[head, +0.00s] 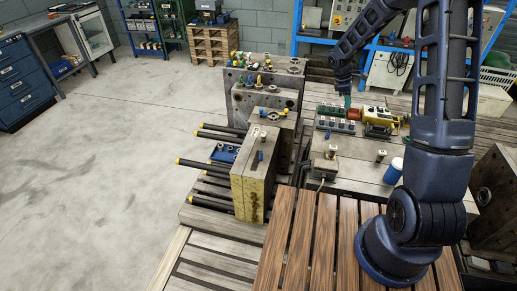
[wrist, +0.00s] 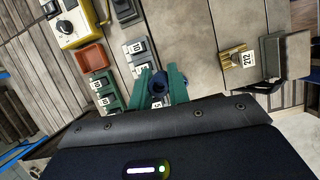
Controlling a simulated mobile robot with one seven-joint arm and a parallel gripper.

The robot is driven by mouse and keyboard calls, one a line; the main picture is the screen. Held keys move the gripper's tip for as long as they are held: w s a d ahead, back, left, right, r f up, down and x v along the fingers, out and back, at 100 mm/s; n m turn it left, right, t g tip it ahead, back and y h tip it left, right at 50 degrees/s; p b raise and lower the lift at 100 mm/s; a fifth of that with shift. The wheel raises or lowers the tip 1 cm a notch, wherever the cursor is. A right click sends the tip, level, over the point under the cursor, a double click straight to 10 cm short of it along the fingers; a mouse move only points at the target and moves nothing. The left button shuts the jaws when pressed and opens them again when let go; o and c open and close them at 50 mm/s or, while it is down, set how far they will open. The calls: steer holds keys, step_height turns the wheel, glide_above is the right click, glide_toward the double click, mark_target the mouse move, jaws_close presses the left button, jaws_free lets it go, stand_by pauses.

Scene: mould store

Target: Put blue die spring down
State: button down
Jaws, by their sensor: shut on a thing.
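My gripper (wrist: 158,84) has green fingers and is shut on the blue die spring (wrist: 158,90), a dark blue ring-like end seen between the fingertips in the wrist view. In the head view my gripper (head: 347,101) hangs over the bench near a row of small grey numbered blocks (head: 334,124). The spring is too small to make out there. In the wrist view grey numbered blocks (wrist: 136,47) lie just beyond the fingertips, and green numbered blocks (wrist: 99,83) lie to the left. I cannot tell whether the spring touches anything below.
A red tray (wrist: 90,57) and a yellow device (wrist: 69,24) sit left of the fingers. A block labelled 212 (wrist: 238,60) stands to the right, with bare bench between. In the head view, mould plates (head: 255,175) stand left and a blue-and-white cup (head: 394,171) stands right.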

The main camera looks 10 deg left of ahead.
steer(key=a+f, duration=0.2)
steer(key=a, duration=1)
steer(key=m+g, duration=0.1)
steer(key=m, duration=0.1)
glide_above(250, 155)
steer(key=a, duration=0.2)
step_height(250, 155, down, 9)
steer(key=f, duration=1.9)
steer(key=shift+w+d+f, duration=0.1)
steer(key=shift+d+f, duration=0.05)
steer(key=shift+d, duration=0.05)
steer(key=shift+f, duration=0.15)
steer(key=c, duration=1.3)
jaws_free()
steer(key=v, duration=1.2)
